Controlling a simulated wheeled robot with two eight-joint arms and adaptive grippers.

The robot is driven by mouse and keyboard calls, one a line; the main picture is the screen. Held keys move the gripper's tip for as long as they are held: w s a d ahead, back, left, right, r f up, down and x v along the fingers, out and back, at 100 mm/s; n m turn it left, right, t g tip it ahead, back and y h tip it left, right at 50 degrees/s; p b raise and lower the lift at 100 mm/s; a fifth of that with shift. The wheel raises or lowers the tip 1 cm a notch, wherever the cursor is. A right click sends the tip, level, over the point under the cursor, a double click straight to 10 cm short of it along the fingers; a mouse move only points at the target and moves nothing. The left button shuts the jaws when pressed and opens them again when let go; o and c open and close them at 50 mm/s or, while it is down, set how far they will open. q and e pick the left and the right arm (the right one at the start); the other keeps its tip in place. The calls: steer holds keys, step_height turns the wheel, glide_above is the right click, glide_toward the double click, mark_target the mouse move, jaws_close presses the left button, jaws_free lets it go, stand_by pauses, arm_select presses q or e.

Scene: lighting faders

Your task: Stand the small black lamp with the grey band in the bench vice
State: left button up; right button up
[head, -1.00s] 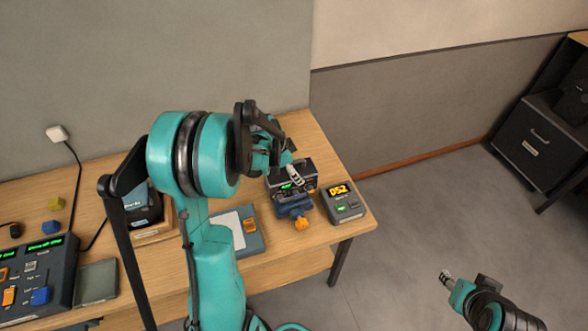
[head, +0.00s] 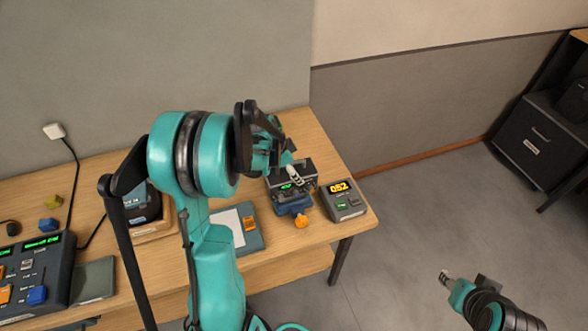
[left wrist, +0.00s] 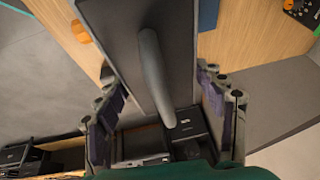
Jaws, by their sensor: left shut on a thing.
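The blue bench vice (head: 293,207) with an orange knob stands near the right end of the bench, under my left gripper (head: 294,177). In the left wrist view my left gripper (left wrist: 165,115) has a finger on each side of a dark grey body with a rounded grey bar. It is shut on this dark body, which I take to be the small black lamp (left wrist: 125,65). Its grey band cannot be made out. The arm hides much of the grip in the head view. Whether the lamp touches the vice cannot be told. My right gripper (head: 447,277) hangs over the floor, away from the bench.
A clipboard-like tray (head: 250,238) lies to the left. A fader console (head: 30,275) and small blocks are at the far left.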

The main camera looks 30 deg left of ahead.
arm_select(q)
steer(key=shift+f+b, duration=0.2)
steer(key=shift+b, duration=0.1)
steer(key=shift+f, duration=0.2)
steer(key=shift+f+b, duration=0.35)
steer(key=shift+b, duration=0.25)
stand_by(0.5)
steer(key=o, duration=1.9)
steer(key=shift+o, duration=0.7)
steer(key=shift+r, duration=0.15)
